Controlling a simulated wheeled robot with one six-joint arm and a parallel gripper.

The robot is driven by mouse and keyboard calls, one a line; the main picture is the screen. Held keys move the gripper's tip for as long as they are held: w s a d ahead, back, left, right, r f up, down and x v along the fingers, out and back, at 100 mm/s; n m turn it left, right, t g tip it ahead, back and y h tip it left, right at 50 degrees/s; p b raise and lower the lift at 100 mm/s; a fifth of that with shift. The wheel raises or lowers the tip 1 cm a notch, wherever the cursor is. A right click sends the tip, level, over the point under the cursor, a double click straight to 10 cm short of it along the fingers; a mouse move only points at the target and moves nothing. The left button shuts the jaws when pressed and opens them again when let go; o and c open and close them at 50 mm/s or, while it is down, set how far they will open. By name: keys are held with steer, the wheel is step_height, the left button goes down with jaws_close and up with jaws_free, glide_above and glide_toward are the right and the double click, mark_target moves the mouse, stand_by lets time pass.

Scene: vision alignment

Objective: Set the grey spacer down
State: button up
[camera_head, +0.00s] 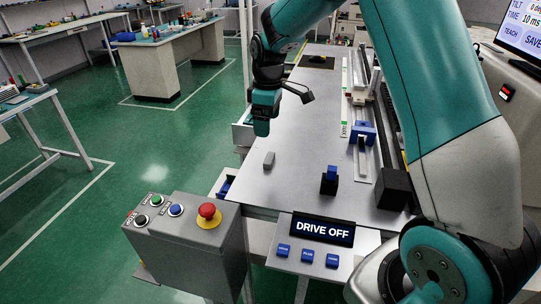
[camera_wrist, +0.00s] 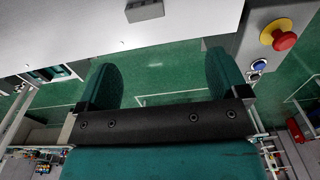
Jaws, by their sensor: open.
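The grey spacer (camera_head: 269,160) is a small block standing on the grey table (camera_head: 285,190), near its left edge. It also shows in the wrist view as a grey block (camera_wrist: 145,10) at the top edge, partly cut off. My gripper (camera_head: 262,128) hangs from the arm a little above and behind the spacer, apart from it. In the wrist view the two teal fingers of my gripper (camera_wrist: 160,62) are wide apart with nothing between them.
A blue-topped black block (camera_head: 329,180) stands right of the spacer. A rail with a blue carriage (camera_head: 363,131) runs along the table's right side. A control box with a red button (camera_head: 207,211) stands at the front left, beside a "DRIVE OFF" display (camera_head: 323,229). The table between is clear.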

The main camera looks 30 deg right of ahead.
steer(key=s+a+r+y, duration=0.1)
steer(key=s+a+r, duration=0.5)
steer(key=s+a, duration=0.2)
steer(key=s+a+r+m+y, duration=0.1)
steer(key=s+a, duration=0.4)
steer(key=s, duration=0.6)
steer(key=s+a+r+y, duration=0.2)
steer(key=s+a+r, duration=0.1)
steer(key=s, duration=0.9)
steer(key=shift+a+m, duration=0.4)
steer(key=shift+a, duration=0.5)
